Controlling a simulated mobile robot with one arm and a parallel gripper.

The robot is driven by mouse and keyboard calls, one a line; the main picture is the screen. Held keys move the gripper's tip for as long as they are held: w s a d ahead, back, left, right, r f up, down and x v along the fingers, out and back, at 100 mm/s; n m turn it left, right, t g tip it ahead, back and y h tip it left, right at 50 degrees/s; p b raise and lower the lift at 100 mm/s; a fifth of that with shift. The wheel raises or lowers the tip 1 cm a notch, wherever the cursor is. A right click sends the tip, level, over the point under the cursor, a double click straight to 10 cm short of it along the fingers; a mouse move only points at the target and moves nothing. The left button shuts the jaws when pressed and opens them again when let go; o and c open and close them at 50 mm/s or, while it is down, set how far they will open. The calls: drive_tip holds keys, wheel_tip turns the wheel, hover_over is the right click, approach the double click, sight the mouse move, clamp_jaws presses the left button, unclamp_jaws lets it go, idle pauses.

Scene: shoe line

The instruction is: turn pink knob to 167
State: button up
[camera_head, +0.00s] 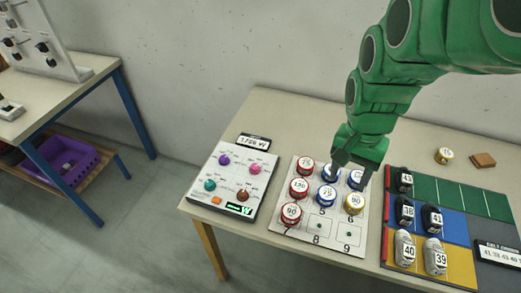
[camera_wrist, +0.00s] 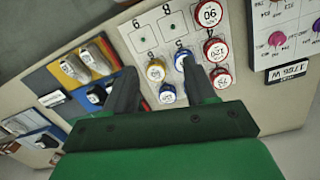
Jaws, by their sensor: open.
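The pink knob (camera_head: 255,168) sits at the upper right of a white control panel (camera_head: 226,207), near a purple knob (camera_head: 224,160). Its dial numbers are too small to read. A dark display (camera_head: 254,142) behind the panel reads 1726 W. In the wrist view the pink knob (camera_wrist: 277,38) is at the upper right, beside the display (camera_wrist: 288,72). My gripper (camera_head: 354,163) is open, to the right of the panel, over the far right part of the tin board. In the wrist view the open jaws (camera_wrist: 157,75) point at the tins, apart from the knob.
A teal knob (camera_head: 210,185) and a brown-red knob (camera_head: 243,195) are nearer on the panel. The board (camera_head: 334,238) right of it holds several red, blue and yellow tins. A shoe rack (camera_head: 455,222) stands farther right.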

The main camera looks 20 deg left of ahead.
drive_tip(key=w+a+f+m, duration=0.1)
drive_tip(key=w+a+f, duration=0.25)
drive_tip(key=a, duration=0.35)
drive_tip(key=w+a+f+m, duration=0.1)
drive_tip(key=w+a+f, duration=0.1)
drive_tip(key=w+a, duration=0.4)
drive_tip(key=m+t, duration=0.1)
hover_over(255, 166)
wheel_tip(255, 166, down, 6)
drive_tip(key=shift+r, duration=0.1)
drive_tip(key=shift+f, duration=3.85)
clamp_jaws()
